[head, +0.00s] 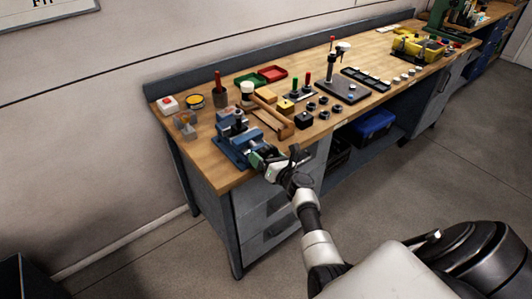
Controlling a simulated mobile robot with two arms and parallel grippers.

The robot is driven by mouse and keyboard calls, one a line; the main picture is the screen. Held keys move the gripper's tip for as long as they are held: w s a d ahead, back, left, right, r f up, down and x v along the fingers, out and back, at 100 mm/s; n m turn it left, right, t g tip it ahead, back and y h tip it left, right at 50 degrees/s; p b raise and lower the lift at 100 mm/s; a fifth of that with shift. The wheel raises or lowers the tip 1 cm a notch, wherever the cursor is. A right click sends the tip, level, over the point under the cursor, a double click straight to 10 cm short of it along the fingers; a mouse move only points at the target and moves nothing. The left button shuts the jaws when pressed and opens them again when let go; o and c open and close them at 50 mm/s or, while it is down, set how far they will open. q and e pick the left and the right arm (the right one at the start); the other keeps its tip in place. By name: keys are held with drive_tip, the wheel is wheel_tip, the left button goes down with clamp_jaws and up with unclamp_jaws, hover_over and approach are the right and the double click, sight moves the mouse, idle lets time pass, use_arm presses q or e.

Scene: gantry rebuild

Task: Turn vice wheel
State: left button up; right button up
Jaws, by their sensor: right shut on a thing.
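The blue vice (233,135) stands on the left end of the wooden workbench, near its front edge. My right gripper (258,156) is at the vice's front right side, at the bench's front edge. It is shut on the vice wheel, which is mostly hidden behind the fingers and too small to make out. My right arm reaches up to it from the lower right. My left gripper is not in view.
The workbench (208,167) holds a wooden frame (272,121), red tray (273,73), green tray (250,80), several dark knobs and a dark plate with a post (346,91). A yellow tin (195,101) stands behind the vice. Drawers (268,212) lie below; floor in front is clear.

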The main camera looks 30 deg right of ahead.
drive_tip(key=m+p, duration=0.2)
drive_tip(key=m, duration=0.3)
drive_tip(key=shift+a+p, duration=0.2)
drive_tip(key=shift+p, duration=0.15)
idle(0.4)
drive_tip(key=o, duration=0.7)
drive_tip(key=shift+s, duration=0.1)
drive_tip(key=s, duration=0.7)
drive_tip(key=s+d, duration=0.1)
drive_tip(key=s, duration=0.2)
drive_tip(key=shift+s, duration=0.35)
